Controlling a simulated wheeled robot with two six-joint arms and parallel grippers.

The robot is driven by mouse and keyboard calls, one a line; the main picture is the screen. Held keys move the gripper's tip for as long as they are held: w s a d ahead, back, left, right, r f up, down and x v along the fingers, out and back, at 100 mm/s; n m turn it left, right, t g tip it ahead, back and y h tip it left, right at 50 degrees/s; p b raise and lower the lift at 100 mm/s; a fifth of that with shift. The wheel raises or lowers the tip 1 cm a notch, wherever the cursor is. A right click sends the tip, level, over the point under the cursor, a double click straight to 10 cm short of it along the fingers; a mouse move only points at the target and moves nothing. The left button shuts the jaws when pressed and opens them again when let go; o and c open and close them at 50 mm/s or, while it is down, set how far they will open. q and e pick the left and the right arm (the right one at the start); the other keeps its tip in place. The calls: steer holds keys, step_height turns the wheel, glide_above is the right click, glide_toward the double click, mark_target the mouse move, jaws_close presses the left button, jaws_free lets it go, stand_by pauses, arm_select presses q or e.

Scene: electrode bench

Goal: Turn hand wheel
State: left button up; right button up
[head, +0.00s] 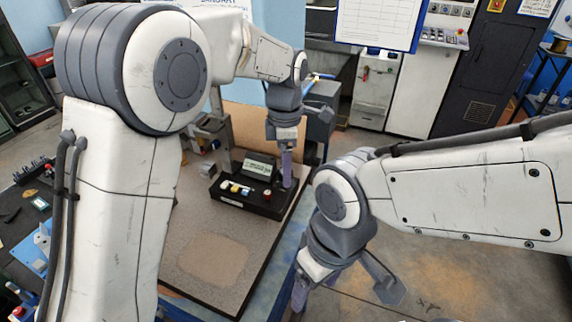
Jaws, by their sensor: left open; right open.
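I cannot clearly pick out a hand wheel in the head view; my arms cover part of the bench. My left gripper (286,168) points down at the right end of a black control box (236,203), with its fingers over or just behind that end. I cannot tell whether it touches the box. My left gripper is open, with nothing seen in it. My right gripper (300,294) is open and low, beyond the bench's right edge near the bottom of the view. Its fingers are partly hidden by its own wrist.
The black box carries a small display (259,168) and several coloured buttons. It stands on a speckled bench top (258,243) with a worn tan patch in front. A dark grey machine part (320,105) is behind. Floor (440,270) lies open at right.

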arm_select(q)
steer(key=shift+f, duration=0.15)
jaws_close()
steer(key=shift+m, duration=0.5)
